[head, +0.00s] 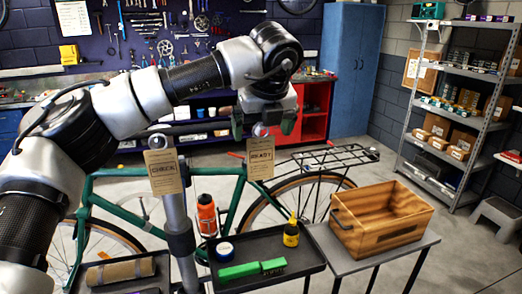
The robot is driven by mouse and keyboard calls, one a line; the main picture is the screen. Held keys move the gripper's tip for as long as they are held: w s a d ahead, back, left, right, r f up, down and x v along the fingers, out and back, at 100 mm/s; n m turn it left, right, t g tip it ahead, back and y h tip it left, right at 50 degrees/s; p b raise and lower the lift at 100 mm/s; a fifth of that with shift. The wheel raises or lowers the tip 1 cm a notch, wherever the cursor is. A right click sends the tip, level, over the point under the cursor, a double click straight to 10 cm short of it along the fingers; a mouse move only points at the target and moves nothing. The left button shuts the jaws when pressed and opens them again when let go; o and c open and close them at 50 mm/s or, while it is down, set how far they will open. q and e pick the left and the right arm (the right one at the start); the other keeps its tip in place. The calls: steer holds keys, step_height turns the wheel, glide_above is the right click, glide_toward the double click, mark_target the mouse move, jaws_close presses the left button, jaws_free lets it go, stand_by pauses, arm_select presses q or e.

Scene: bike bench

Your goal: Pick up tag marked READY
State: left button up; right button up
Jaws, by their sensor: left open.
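The tag marked READY (260,158) is a tan card that hangs upright in the middle of the head view, in front of the green bicycle. A similar tan tag marked CHECK (165,172) hangs to its left, by the grey stand post. My left gripper (263,127) points down just above the READY tag. Its two green-tipped fingers are apart, one on each side of a small round grey piece above the tag. I cannot tell whether the fingers touch it. No card is between the fingers. My right gripper is not in view.
A wooden crate (403,238) stands on a side table at right. The green bicycle (118,203) stands behind the tags. Grey shelves (480,130) line the right wall.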

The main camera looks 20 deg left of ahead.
arm_select(q)
steer(key=shift+w+a+f, duration=0.2)
steer(key=shift+w+f, duration=0.1)
steer(key=shift+f, duration=0.35)
steer(key=shift+s+d+r, duration=0.1)
steer(key=shift+c, duration=0.8)
steer(key=c, duration=1.1)
steer(key=shift+o, duration=0.2)
steer(key=shift+r, duration=0.1)
